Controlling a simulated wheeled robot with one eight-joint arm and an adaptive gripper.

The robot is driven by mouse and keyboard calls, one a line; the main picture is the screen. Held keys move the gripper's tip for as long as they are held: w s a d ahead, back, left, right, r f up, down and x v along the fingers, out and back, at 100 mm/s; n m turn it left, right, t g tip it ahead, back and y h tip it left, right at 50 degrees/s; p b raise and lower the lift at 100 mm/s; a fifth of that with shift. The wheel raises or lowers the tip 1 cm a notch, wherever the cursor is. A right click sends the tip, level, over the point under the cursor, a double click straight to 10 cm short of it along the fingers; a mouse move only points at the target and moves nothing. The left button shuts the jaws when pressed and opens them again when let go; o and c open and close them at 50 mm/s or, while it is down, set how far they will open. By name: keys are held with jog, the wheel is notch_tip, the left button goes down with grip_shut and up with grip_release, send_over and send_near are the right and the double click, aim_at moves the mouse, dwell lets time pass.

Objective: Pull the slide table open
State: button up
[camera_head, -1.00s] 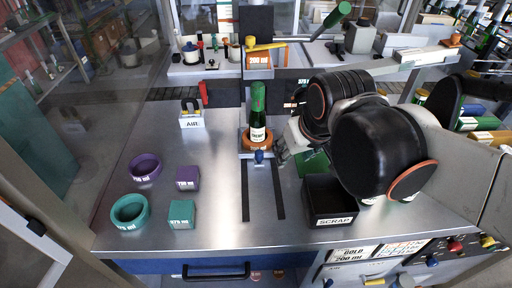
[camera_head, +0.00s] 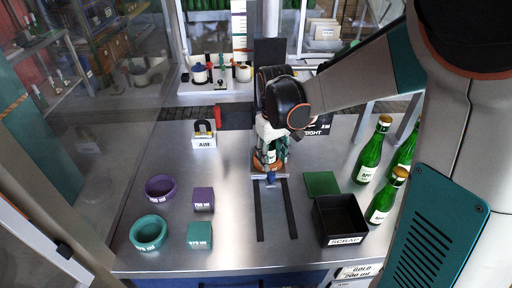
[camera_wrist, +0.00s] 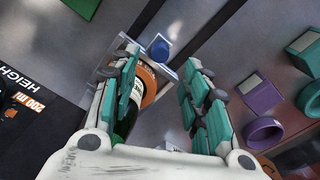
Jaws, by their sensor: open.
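The slide table (camera_head: 257,175) is a small metal plate at the back end of two dark rails (camera_head: 261,215). A blue knob (camera_head: 271,181) is on its front edge; the knob also shows in the wrist view (camera_wrist: 159,47). An orange ring (camera_head: 259,162) on the plate surrounds the base of a green bottle (camera_head: 271,156), which is mostly hidden by my gripper. My gripper (camera_wrist: 160,66) is open, its teal-padded fingers either side of the bottle and ring in the wrist view, tips pointing toward the knob. Contact with the knob is not visible.
A black scrap bin (camera_head: 340,220) and a green pad (camera_head: 321,184) are right of the rails. Several green bottles (camera_head: 371,155) stand further right. Purple (camera_head: 160,187) and teal (camera_head: 148,233) rings with blocks lie left. The rails are clear in front of the plate.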

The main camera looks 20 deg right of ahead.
aim_at(271, 174)
jog(key=shift+w+f, duration=0.2)
jog(key=shift+f, duration=0.15)
jog(key=shift+f+b, duration=1)
jog(key=shift+f, duration=2.6)
jog(key=shift+c, duration=0.3)
grip_shut()
